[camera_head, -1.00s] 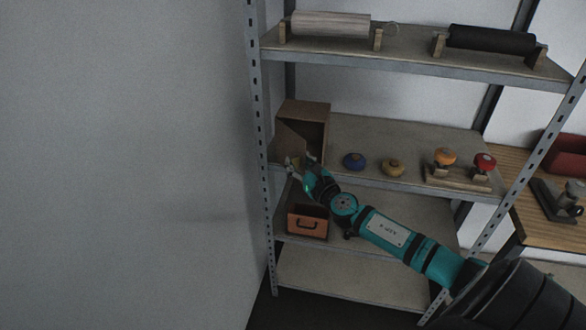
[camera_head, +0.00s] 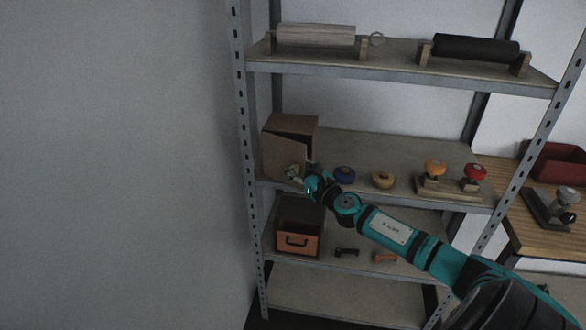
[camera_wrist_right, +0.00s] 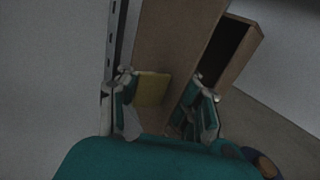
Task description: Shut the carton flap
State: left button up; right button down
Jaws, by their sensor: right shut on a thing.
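The brown carton (camera_head: 292,123) stands at the left end of the middle shelf; it also shows in the right wrist view (camera_wrist_right: 243,62). Its flap (camera_head: 282,155) covers most of the front, with a dark wedge-shaped gap along the top and right. In the right wrist view the flap (camera_wrist_right: 178,38) stands at an angle to the carton, the dark opening visible beside it. My right gripper (camera_head: 294,172) is at the flap's lower front. It is shut on the flap's yellow tab (camera_wrist_right: 152,88), which shows between its fingers. My left gripper is not in view.
A wooden stand (camera_head: 452,190) carries orange and red knobs. The rack's left upright (camera_head: 245,150) is close to the carton. An orange box (camera_head: 297,241) stands below.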

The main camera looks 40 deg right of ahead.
jog(key=shift+d+f, duration=0.2)
jog(key=shift+d, duration=0.2)
dwell(0.5)
jog(key=c, duration=1.8)
grip_release()
jog(key=shift+s, duration=0.1)
jog(key=o, duration=0.5)
jog(key=shift+s+d, duration=0.3)
jog(key=shift+c, duration=0.2)
jog(key=o, duration=0.3)
jog(key=shift+s+r, duration=0.1)
jog(key=shift+r, duration=0.05)
jog(key=shift+o, duration=0.2)
jog(key=shift+a, duration=0.3)
jog(key=s, duration=1.1)
jog(key=shift+s+a, duration=0.35)
jog(key=shift+a, duration=0.1)
